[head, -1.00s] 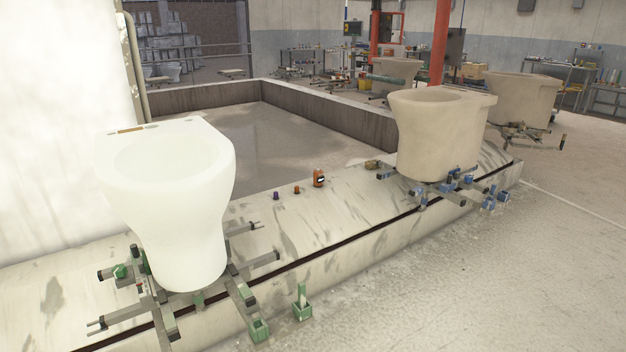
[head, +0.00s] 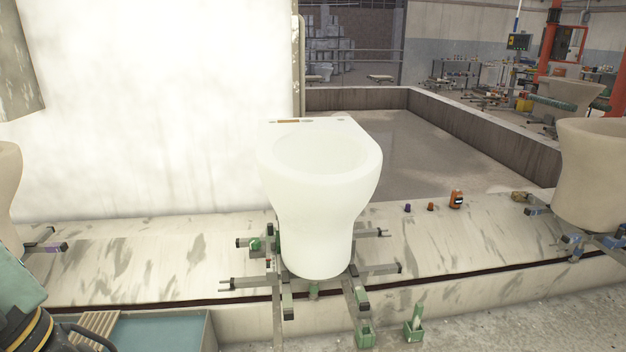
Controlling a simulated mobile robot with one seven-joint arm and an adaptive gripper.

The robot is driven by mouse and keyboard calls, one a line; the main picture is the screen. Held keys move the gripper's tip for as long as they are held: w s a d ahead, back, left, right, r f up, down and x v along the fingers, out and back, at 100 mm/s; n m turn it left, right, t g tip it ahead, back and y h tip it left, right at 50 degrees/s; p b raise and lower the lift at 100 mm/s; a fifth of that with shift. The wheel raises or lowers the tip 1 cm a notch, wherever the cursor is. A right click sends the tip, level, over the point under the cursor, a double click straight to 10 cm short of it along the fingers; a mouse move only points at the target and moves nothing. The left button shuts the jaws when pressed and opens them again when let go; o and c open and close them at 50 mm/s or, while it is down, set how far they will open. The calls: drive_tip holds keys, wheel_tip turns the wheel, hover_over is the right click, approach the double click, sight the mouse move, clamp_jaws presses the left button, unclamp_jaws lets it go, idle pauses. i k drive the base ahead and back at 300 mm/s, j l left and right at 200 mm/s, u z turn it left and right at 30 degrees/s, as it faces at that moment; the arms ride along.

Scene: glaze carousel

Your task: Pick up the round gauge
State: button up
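I cannot make out a round gauge for certain. A white toilet bowl (head: 318,205) stands on a carrier with green pads in the middle of the head view. A brown strip (head: 288,121) and a small flat round thing (head: 307,121) lie on its back rim, too small to identify. A small purple piece (head: 407,208), a small orange piece (head: 431,207) and an orange bottle-like thing (head: 456,199) stand on the pale ledge to the right. My gripper is not in view.
The pale ledge (head: 150,245) runs across the front. A beige bowl (head: 590,175) stands on the right. A green bracket (head: 414,325) sticks out in front.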

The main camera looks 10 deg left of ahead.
sight(456, 198)
drive_tip(key=i+l+z, duration=0.2)
drive_tip(key=z, duration=0.2)
drive_tip(key=i+l+z, duration=0.1)
drive_tip(key=i+z, duration=0.15)
drive_tip(key=z, duration=0.2)
drive_tip(key=i+z, duration=0.25)
drive_tip(key=z, duration=0.15)
drive_tip(key=i+z, duration=0.25)
drive_tip(key=z, duration=0.2)
drive_tip(key=i+l+u, duration=0.15)
drive_tip(key=i, duration=0.5)
drive_tip(key=i+l+u, duration=0.15)
drive_tip(key=i, duration=0.5)
drive_tip(key=i+j+u, duration=0.2)
drive_tip(key=i+u, duration=0.8)
drive_tip(key=i+j+u, duration=0.15)
drive_tip(key=i, duration=0.55)
drive_tip(key=i+l, duration=0.15)
drive_tip(key=i, duration=0.25)
